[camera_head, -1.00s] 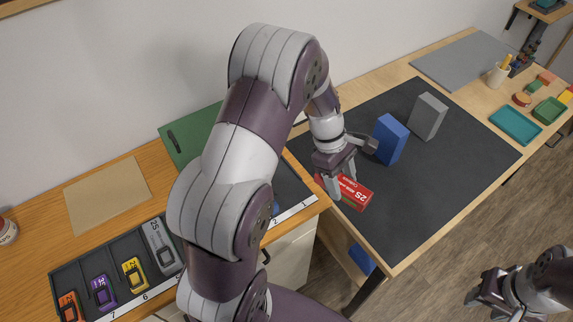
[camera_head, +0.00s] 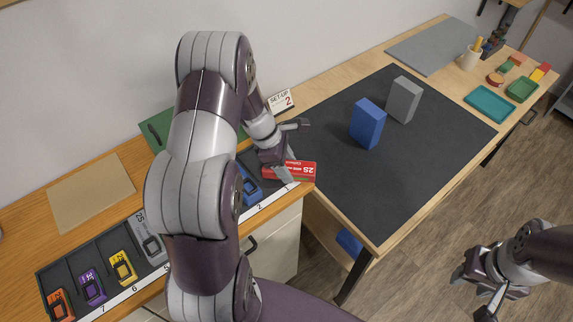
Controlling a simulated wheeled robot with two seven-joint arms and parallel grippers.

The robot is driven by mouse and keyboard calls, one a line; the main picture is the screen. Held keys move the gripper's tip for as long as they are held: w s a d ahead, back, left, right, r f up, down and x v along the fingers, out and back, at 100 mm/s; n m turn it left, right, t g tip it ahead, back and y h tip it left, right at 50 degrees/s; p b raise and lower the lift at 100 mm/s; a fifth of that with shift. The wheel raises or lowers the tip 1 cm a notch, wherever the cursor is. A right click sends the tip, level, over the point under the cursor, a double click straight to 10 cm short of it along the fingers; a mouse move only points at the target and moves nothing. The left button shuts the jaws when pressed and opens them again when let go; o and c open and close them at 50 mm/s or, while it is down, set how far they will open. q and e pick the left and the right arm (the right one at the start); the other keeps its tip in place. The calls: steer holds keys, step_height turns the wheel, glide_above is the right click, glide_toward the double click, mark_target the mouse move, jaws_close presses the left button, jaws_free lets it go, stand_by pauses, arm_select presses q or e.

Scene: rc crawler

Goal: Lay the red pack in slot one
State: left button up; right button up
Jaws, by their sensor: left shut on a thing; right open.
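The red pack (camera_head: 303,171), marked 2S, is held in my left gripper (camera_head: 284,172). It is at the right end of the dark slotted tray, by the label 1 (camera_head: 287,188). I cannot tell whether it touches the tray floor. Slot one lies under the gripper and pack and is mostly hidden. My arm hides the middle slots. My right gripper (camera_head: 483,289) is open and empty over the floor at the lower right.
Grey (camera_head: 150,243), yellow (camera_head: 122,268), purple (camera_head: 92,288) and orange (camera_head: 60,306) things fill slots at the left. A SET-UP 2 card (camera_head: 281,101) stands behind the tray. Blue (camera_head: 368,124) and grey (camera_head: 404,99) blocks stand on the dark mat (camera_head: 372,195).

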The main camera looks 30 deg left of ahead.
arm_select(q)
steer(key=shift+w+a+f, duration=0.1)
steer(key=shift+a+f, duration=0.05)
steer(key=shift+f, duration=0.2)
steer(key=o, duration=1.4)
steer(key=shift+f, duration=0.15)
steer(key=v, duration=1.2)
steer(key=s+d+m+y, duration=0.1)
steer(key=s+d+m, duration=0.3)
steer(key=m, duration=0.3)
steer(key=s+d+m+y, duration=0.1)
steer(key=s+d+m, duration=0.2)
steer(key=m, duration=0.5)
steer(key=s+d+m+y, duration=0.2)
steer(key=s+d+m, duration=0.2)
steer(key=d+m, duration=0.2)
steer(key=shift+s+d+f+m+b, duration=0.1)
steer(key=shift+s+m+b, duration=0.1)
steer(key=shift+m, duration=0.25)
steer(key=shift+s+f+m+b, duration=0.1)
steer(key=shift+s+m+b, duration=0.05)
steer(key=shift+m, duration=0.3)
